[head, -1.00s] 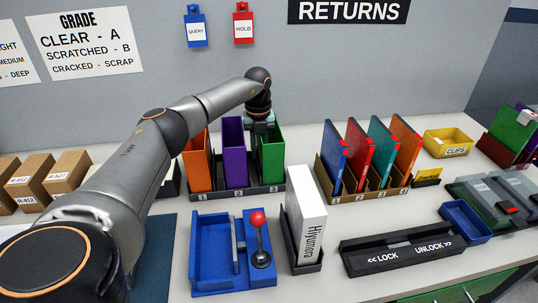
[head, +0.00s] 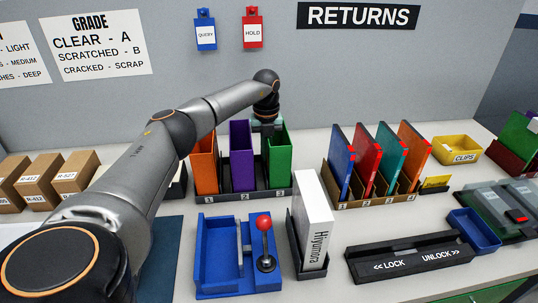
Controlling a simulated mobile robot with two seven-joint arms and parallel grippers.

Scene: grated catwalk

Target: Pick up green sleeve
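The green sleeve (head: 280,153) stands upright in slot 3 of a dark rack (head: 257,195), at the right end of the row. A purple sleeve (head: 242,156) stands in slot 2 and an orange sleeve (head: 205,164) in slot 1. My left gripper (head: 266,127) points down at the upper left edge of the green sleeve. Its fingers are small and partly hidden, so I cannot tell whether they are closed on the sleeve. My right gripper is not in view.
A white Hiyumora case (head: 314,225) stands in a black holder in front of the rack. A blue fixture with a red-knobbed lever (head: 264,222) is left of it. A rack with several coloured folders (head: 368,160) stands to the right. Small boxes (head: 74,172) are at left.

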